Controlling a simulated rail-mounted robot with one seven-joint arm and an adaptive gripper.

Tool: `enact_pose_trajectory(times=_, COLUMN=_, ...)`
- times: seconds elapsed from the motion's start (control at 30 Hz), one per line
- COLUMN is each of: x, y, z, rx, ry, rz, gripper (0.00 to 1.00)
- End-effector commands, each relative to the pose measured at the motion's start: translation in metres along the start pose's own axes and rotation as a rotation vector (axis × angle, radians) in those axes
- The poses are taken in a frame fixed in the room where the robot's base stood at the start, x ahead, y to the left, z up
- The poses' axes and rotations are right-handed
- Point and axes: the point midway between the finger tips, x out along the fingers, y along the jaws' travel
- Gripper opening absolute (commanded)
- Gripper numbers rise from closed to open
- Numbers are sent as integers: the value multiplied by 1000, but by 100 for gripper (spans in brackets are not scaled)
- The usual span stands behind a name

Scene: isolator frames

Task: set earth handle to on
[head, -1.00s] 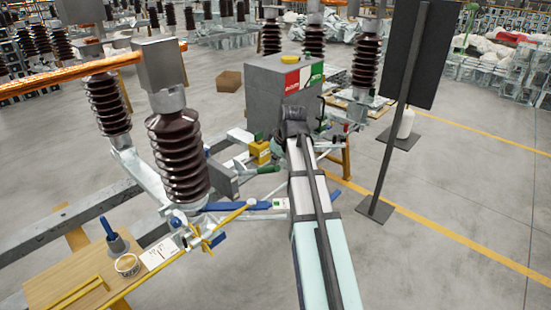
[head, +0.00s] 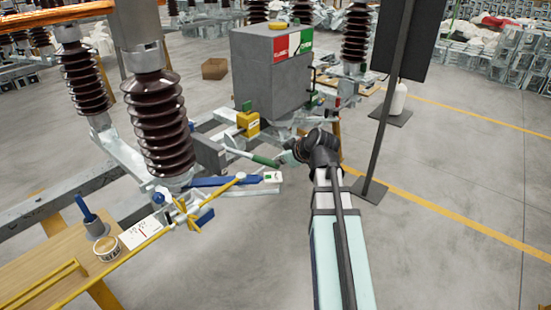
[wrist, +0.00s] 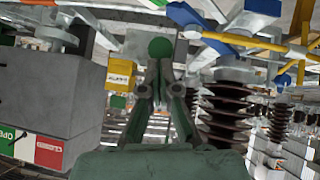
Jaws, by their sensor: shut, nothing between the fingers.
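A lever with a green grip (head: 265,161) and a pale shaft sticks out toward the right from the frame below the grey cabinet in the head view; I take it as the earth handle. In the wrist view the round green end of the grip (wrist: 160,47) shows almost end-on, just beyond the fingertips. My gripper (wrist: 157,64) is shut and empty, pointing at this end. In the head view my gripper (head: 286,157) is at the right end of the grip, partly hidden by my wrist. I cannot tell whether they touch.
The grey cabinet (head: 265,80) has a red and green sign. A yellow box (head: 248,123) sits below it, beside the lever. A blue lever (head: 215,182) lies nearer. Brown insulators (head: 162,125) stand left, a dark panel on a post (head: 385,130) right. Floor at front right is clear.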

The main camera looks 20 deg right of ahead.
Motion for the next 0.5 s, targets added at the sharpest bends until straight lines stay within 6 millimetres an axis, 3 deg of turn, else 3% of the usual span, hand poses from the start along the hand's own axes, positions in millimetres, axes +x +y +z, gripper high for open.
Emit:
enact_pose_trajectory(times=0.03, x=6, y=0, z=13, rx=4, ry=-4, rz=3, gripper=0)
enact_pose_trajectory(times=0.2, x=11, y=2, z=29, rx=9, ry=-7, rz=8, gripper=0)
enact_pose_trajectory(times=0.5, x=15, y=2, z=38, rx=10, ry=-9, rz=10, gripper=0)
